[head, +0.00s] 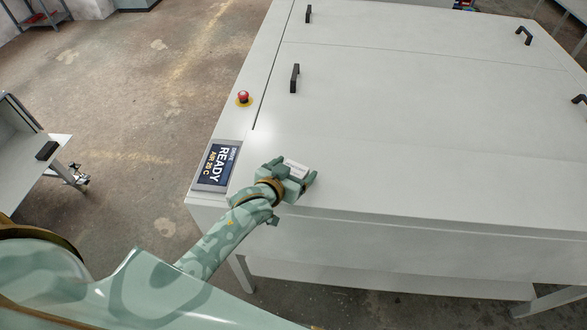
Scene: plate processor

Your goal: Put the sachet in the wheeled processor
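My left gripper (293,168) is over the front left part of the top of a large white machine (400,150), just right of its display. A small pale block (296,167) shows between its fingers. I cannot tell whether this is the sachet or a part of the gripper, nor how far the fingers are apart. No other sachet shows. A smaller pale unit (28,160) with a black handle stands at the left edge, partly cut off. Which machine is the wheeled processor is not clear. My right gripper is out of view.
The large machine has closed flat panels, black handles (295,78), a red button (243,97) and a display (217,164) reading READY. Bare brown floor (150,100) lies between the machines. A blue-grey rack (42,14) stands at the far left.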

